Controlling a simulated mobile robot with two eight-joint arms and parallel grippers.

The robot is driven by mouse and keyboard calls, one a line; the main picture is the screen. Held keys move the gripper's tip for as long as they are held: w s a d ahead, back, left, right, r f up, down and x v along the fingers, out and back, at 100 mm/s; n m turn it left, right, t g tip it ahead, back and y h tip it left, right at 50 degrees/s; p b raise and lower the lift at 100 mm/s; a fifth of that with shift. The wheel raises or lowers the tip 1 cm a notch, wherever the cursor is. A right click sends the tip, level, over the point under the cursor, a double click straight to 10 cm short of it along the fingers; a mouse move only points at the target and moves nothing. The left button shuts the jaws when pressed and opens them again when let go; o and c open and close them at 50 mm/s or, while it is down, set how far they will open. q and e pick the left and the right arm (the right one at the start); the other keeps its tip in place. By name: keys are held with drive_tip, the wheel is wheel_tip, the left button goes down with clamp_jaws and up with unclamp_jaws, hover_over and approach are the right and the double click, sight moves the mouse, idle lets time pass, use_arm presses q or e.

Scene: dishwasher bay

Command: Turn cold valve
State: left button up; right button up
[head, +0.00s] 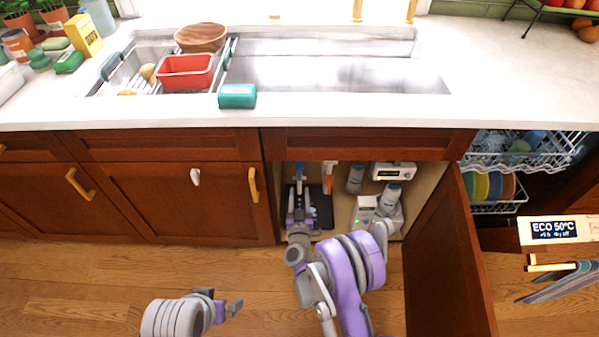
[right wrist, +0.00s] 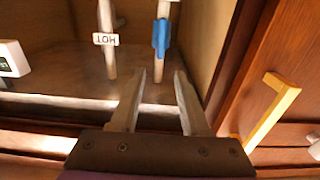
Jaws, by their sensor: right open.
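The cold valve has a blue handle (right wrist: 161,38) on a pale vertical pipe. In the head view the blue handle (head: 299,171) is inside the open cabinet under the sink. My right gripper (head: 299,191) reaches into the cabinet in front of it. In the right wrist view the right gripper (right wrist: 160,78) is open and empty, its fingertips pointing at the blue handle with a gap between. The wrist picture appears upside down. My left gripper (head: 230,307) is low over the floor, away from the valve; its opening is unclear.
A pipe with an upside-down HOT label (right wrist: 105,39) stands beside the cold pipe. Bottles (head: 355,178) and a white device (head: 392,171) are at the cabinet's right. The open cabinet door (head: 445,250) and dishwasher racks (head: 495,205) lie further right.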

sight(300, 170)
drive_tip(key=w, duration=1)
clamp_jaws()
